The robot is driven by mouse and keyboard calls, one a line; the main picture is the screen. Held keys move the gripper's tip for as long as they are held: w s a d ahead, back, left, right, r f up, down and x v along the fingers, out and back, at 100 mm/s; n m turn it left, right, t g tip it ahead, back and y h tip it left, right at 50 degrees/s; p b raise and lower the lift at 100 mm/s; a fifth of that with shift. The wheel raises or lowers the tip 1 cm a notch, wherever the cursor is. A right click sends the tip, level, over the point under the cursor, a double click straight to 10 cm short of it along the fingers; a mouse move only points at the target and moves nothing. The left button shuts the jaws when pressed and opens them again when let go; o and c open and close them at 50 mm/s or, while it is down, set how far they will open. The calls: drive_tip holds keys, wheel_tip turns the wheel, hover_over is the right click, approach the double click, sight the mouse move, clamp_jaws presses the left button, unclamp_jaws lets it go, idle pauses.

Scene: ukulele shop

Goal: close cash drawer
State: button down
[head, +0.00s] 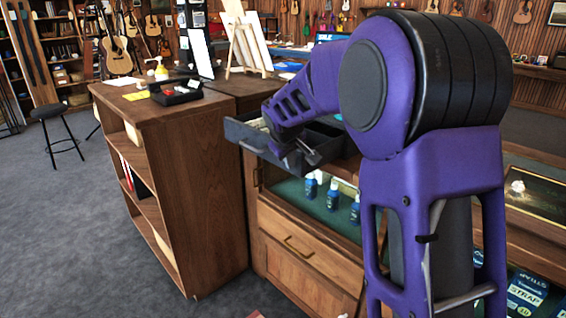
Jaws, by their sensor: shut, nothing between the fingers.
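The cash drawer (243,134) is a dark grey tray that sticks out above the wooden display counter (263,217). Its inside shows dark, with something pale near its left end. My purple arm comes down from the right and covers part of the drawer. My gripper (311,157) is shut and empty, at the drawer's front side. I cannot tell whether it touches the drawer. The drawer's back part and its housing are mostly hidden behind my arm.
A wooden shelf unit (211,180) stands left of the drawer, with a black tray (176,93) on top. Blue bottles (333,194) stand inside the counter below. A small easel (246,44) stands behind. Grey carpet (60,230) is clear at left, beyond which is a stool (58,130).

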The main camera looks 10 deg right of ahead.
sight(334, 140)
drive_tip(key=shift+d, duration=0.1)
idle(0.3)
drive_tip(key=w+d+p, duration=0.3)
drive_tip(key=d, duration=0.2)
drive_tip(key=w+d+p, duration=0.3)
drive_tip(key=w+d, duration=0.1)
drive_tip(key=d, duration=0.1)
drive_tip(key=w+d+p, duration=0.2)
drive_tip(key=w+d, duration=0.2)
drive_tip(key=d, duration=0.1)
drive_tip(key=shift+r+p, duration=0.1)
drive_tip(key=shift+p, duration=0.3)
drive_tip(key=shift+d, duration=0.1)
drive_tip(key=shift+r, duration=0.1)
